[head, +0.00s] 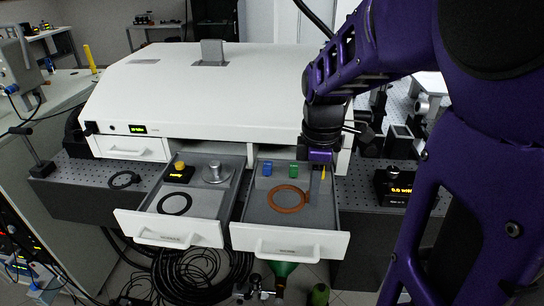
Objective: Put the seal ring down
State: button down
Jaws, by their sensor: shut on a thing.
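The seal ring, an orange-brown flat ring (288,209), is in the right open drawer (300,239). It looks level, at or just above the drawer floor; I cannot tell whether it touches. My gripper (315,190) reaches down into this drawer from the upper right and is shut on the ring's right edge. The fingertips are small and partly dark, so the exact grip is hard to see. A black ring (174,213) lies in the left open drawer (168,235).
Blue (267,169) and green (294,171) blocks stand at the right drawer's back. The left drawer also holds a yellow-topped piece (179,168) and a grey metal part (215,173). The white housing (215,95) rises behind. The right drawer's front floor is clear.

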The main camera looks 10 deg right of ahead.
aim_at(310, 220)
notch_tip(310, 220, down, 6)
jog(key=b, duration=0.4)
jog(key=shift+f, duration=0.15)
jog(key=c, duration=1.2)
grip_release()
jog(key=shift+f, duration=0.1)
jog(key=o, duration=0.4)
jog(key=shift+o, duration=0.2)
notch_tip(310, 220, up, 12)
jog(key=p, duration=0.8)
jog(key=shift+r+p, duration=0.25)
jog(key=shift+p, duration=0.15)
